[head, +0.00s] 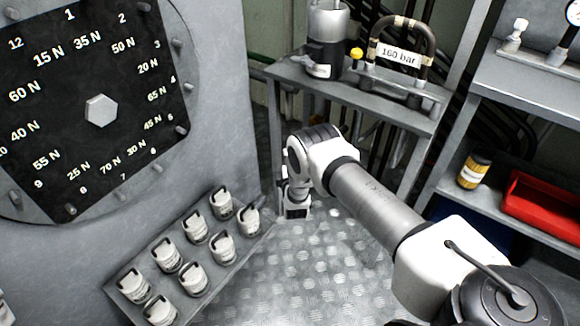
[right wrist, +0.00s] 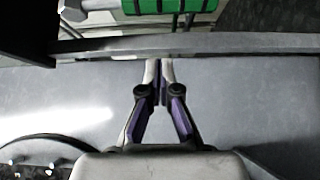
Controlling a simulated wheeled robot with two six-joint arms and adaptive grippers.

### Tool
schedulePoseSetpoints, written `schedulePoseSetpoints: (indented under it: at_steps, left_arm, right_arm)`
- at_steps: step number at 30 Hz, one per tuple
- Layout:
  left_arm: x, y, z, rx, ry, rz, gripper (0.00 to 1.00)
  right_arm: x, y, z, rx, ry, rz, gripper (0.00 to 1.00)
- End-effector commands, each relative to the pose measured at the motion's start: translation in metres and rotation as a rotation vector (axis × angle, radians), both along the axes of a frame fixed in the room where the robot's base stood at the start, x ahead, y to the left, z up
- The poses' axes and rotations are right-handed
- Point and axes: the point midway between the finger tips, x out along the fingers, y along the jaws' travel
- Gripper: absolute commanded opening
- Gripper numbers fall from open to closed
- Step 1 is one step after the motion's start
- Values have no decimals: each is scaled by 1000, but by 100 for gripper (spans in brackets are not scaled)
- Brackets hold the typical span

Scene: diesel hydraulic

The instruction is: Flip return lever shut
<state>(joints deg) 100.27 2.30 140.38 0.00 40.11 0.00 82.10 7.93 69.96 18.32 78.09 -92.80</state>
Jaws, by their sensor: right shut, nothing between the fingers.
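My right gripper (right wrist: 159,70) is shut with nothing between its fingers in the right wrist view. Its fingertips point at a grey metal edge (right wrist: 215,45). Beyond that edge is a green ribbed cylinder (right wrist: 170,6) with a silver rod at its left; I cannot tell whether it belongs to the return lever. In the head view my right arm reaches from the lower right to beside the grey bench, and its fingers are hard to make out there. No return lever can be clearly identified in the head view. My left gripper is not in view.
A black numbered dial plate (head: 100,80) stands at the left above a rack (head: 120,294) of several white canisters. The grey bench (head: 400,111) bears a canister (head: 328,35) and a hose loop labelled 160 bar (head: 398,56). A red tray (head: 540,205) sits at the right.

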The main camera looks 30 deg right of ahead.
Motion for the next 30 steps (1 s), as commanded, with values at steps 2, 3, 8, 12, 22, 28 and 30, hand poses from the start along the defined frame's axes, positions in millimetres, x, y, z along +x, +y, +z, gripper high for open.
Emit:
schedulePoseSetpoints:
  at_steps: [2, 3, 8, 12, 22, 28, 30]
  left_arm:
    - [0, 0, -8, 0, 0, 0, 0]
    - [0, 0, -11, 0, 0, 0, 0]
    - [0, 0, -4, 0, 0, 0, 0]
    - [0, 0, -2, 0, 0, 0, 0]
    - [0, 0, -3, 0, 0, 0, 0]
    - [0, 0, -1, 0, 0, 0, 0]
    - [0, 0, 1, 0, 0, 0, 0]
  right_arm:
    - [16, -8, -3, 0, -4, 0, 0]
    - [24, -12, -3, -1, -4, -1, 0]
    - [16, -32, 1, 0, 3, -3, 0]
    - [6, -41, 1, 0, 1, 0, 0]
    - [3, -44, 0, 1, 0, 0, 0]
    - [2, -44, 1, -3, 12, 0, 0]
    - [1, -44, 1, -8, 24, 0, 0]
